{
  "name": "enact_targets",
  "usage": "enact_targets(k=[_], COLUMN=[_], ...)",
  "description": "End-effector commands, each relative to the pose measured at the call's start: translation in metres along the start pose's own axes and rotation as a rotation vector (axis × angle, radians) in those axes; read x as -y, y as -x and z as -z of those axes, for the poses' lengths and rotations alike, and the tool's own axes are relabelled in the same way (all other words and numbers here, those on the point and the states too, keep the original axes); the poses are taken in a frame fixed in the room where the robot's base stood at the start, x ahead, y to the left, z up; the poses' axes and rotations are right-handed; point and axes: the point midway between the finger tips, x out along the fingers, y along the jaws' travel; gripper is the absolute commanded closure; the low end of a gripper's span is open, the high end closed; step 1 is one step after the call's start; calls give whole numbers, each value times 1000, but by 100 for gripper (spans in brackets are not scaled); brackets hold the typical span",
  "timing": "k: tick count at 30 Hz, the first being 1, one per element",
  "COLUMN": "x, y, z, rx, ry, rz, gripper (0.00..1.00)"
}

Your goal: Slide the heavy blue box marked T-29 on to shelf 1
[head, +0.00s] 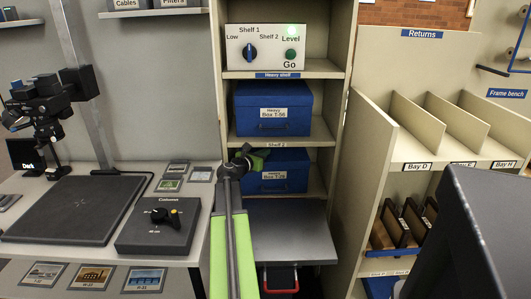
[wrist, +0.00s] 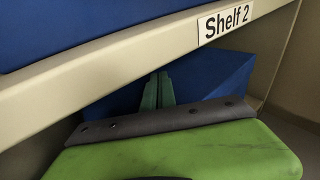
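The blue box T-29 (head: 290,185) sits in the bay below the Shelf 2 board, behind a grey platform (head: 290,225). In the wrist view its blue face (wrist: 215,80) shows under the Shelf 2 edge. My gripper (head: 256,160) reaches in at the box's upper left. In the wrist view its two dark green fingertips (wrist: 158,88) are together, with nothing visible between them, and point at the box. I cannot tell whether they touch it. No Shelf 1 edge label is readable; my arm and the platform hide parts there.
Blue box T-56 (head: 273,105) stands above the Shelf 2 edge (head: 280,143). A control panel (head: 267,47) has a knob pointing up towards Shelf 1 and a lit green Level lamp. The Returns rack (head: 436,130) stands right; a desk (head: 50,190) stands left.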

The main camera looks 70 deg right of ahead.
Motion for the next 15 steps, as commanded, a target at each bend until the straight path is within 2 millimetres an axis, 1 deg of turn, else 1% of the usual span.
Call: enact_targets(k=[1, 4, 8, 12, 15], x=[-1, -1, -2, -2, -4], y=[1, 1, 3, 3, 6], z=[6, 4, -10, -11, -20], rx=[-14, -13, -13, -12, -16], ry=[-14, -14, -15, -14, -15], rz=[0, -1, -3, -4, -7], gripper=[100, 100, 100, 100, 100])
